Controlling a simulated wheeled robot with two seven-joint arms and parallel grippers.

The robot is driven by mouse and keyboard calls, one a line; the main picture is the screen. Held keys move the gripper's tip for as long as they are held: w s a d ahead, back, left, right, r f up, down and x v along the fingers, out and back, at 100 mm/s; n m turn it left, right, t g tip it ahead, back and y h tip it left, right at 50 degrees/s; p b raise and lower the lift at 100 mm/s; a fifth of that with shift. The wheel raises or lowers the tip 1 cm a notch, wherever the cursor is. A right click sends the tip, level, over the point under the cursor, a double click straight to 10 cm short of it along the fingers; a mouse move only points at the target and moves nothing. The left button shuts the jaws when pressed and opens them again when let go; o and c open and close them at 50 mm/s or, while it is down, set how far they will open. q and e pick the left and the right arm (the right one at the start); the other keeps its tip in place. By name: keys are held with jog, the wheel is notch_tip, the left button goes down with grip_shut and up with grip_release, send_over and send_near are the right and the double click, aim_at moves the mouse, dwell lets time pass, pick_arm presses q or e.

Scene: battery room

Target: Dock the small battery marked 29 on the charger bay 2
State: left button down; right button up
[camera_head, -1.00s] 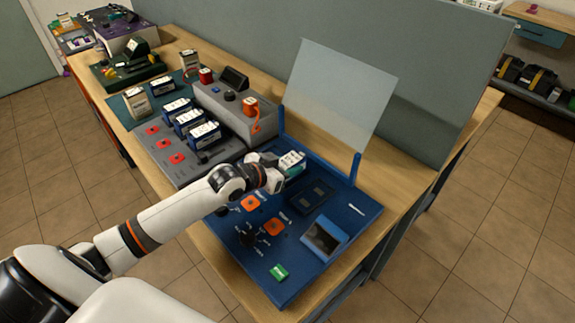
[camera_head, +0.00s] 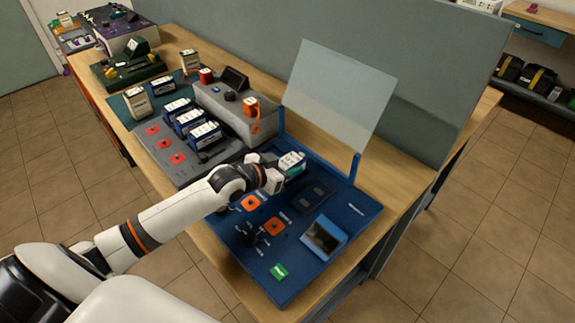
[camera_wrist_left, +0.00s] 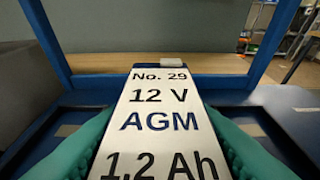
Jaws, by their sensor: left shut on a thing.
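The small battery marked No. 29 (camera_wrist_left: 150,110) has a white label reading 12 V AGM 1.2 Ah. It is between the teal fingers of my left gripper (camera_wrist_left: 155,150) in the left wrist view. In the head view, the battery (camera_head: 291,161) and left gripper (camera_head: 281,174) are over the back part of the blue charger (camera_head: 345,205), beside its raised clear cover (camera_head: 340,95). The dark recessed bay (camera_head: 311,197) to the right is empty. The place under the battery is hidden, so I cannot tell whether it touches the charger. My right gripper is not in view.
A grey unit (camera_head: 185,160) with several blue batteries stands left.

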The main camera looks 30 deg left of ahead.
pick_arm(q)
jog(key=shift+r+p, duration=0.15)
jog(key=shift+p, duration=0.15)
jog(key=shift+f+b, duration=0.35)
jog(key=shift+f, duration=0.2)
dwell(0.7)
jog(key=c, duration=1.2)
grip_release()
jog(key=shift+o, duration=0.3)
jog(key=shift+s+f, duration=0.1)
jog(key=shift+f, duration=0.05)
jog(key=shift+p+v, duration=0.75)
jog(key=shift+p, duration=0.1)
jog(key=p+v, duration=0.7)
jog(key=v, duration=0.1)
jog(key=shift+s+a+r, duration=0.1)
jog(key=shift+s+r, duration=0.1)
jog(key=shift+s, duration=0.1)
jog(key=shift+s+a+r+p, duration=0.1)
jog(key=shift+s+a+p, duration=0.05)
jog(key=shift+s+p, duration=0.3)
